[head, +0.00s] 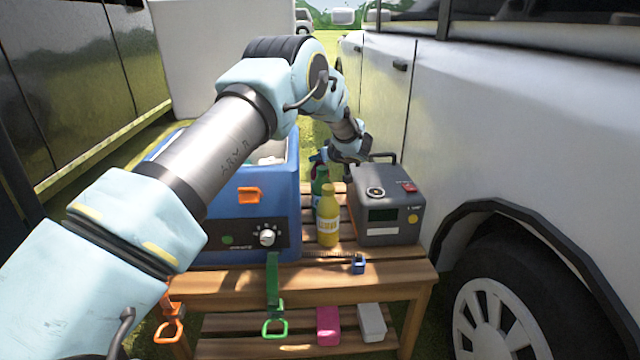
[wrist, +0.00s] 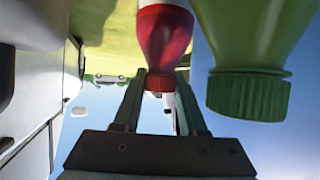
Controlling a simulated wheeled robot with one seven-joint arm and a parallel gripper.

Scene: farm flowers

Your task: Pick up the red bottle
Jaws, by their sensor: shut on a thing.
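The red bottle (wrist: 165,35) shows in the wrist view, with its red cap (wrist: 160,82) between the two fingers of my gripper (wrist: 160,80). My gripper is shut on the bottle at its cap end. In the head view my gripper (head: 345,152) is behind the bottles, at the far side of the wooden table (head: 330,268). There the red bottle is mostly hidden behind the green bottle (head: 319,182) and my gripper. The green bottle hangs close beside the red one in the wrist view (wrist: 248,95).
A yellow bottle (head: 328,222) stands in front of the green one. A blue cooler (head: 250,215) is at left and a grey box (head: 392,212) at right. A white vehicle (head: 520,110) stands close on the right. A small blue item (head: 358,264) lies near the front edge.

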